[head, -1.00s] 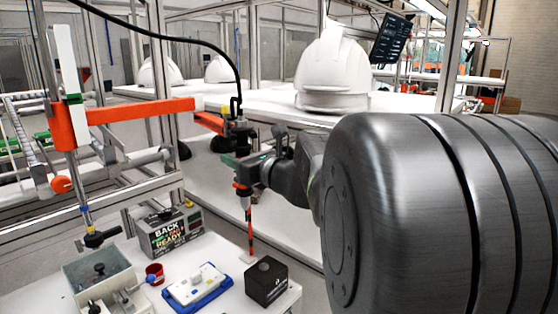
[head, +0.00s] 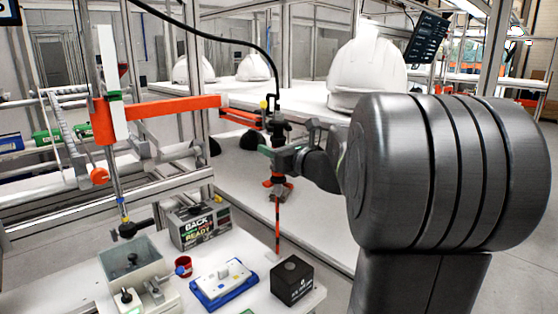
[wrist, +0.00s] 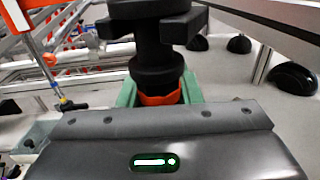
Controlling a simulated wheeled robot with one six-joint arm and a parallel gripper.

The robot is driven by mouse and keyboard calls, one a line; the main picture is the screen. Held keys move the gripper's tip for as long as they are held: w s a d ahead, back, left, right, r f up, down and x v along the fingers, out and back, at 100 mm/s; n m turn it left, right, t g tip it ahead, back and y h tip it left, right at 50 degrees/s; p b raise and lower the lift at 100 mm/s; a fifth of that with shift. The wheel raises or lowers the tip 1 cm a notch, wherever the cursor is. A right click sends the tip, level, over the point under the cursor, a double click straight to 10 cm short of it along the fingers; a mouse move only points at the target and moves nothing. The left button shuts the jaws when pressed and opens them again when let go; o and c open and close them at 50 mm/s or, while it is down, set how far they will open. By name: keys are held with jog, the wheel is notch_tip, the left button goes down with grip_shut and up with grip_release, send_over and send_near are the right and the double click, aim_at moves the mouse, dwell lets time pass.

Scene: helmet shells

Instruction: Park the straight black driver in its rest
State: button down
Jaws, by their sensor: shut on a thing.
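A straight black driver (head: 279,132) hangs upright from a black cable. My gripper (head: 276,157) is shut around its body from the right. In the wrist view the dark driver body (wrist: 155,45) stands between the green fingers of my gripper (wrist: 160,93), with an orange band low between them. Below the driver in the head view is an orange collar, then a red and black striped upright (head: 278,225); I cannot tell whether they touch. A black block with a round hole in its top (head: 292,282) stands on the white table, right of the upright. I cannot tell which is the rest.
An orange arm (head: 180,106) reaches from the left to near the driver. The white table (head: 240,243) holds a grey fixture box (head: 137,265), a red cup (head: 183,266), a blue tray with a white part (head: 222,282) and a sign box (head: 203,226). White helmets (head: 367,70) stand behind.

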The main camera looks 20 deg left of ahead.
jog(key=shift+c, duration=1)
grip_release()
jog(key=shift+d, duration=0.1)
jog(key=v, duration=1.1)
jog(key=shift+s, duration=0.1)
jog(key=x, duration=1.1)
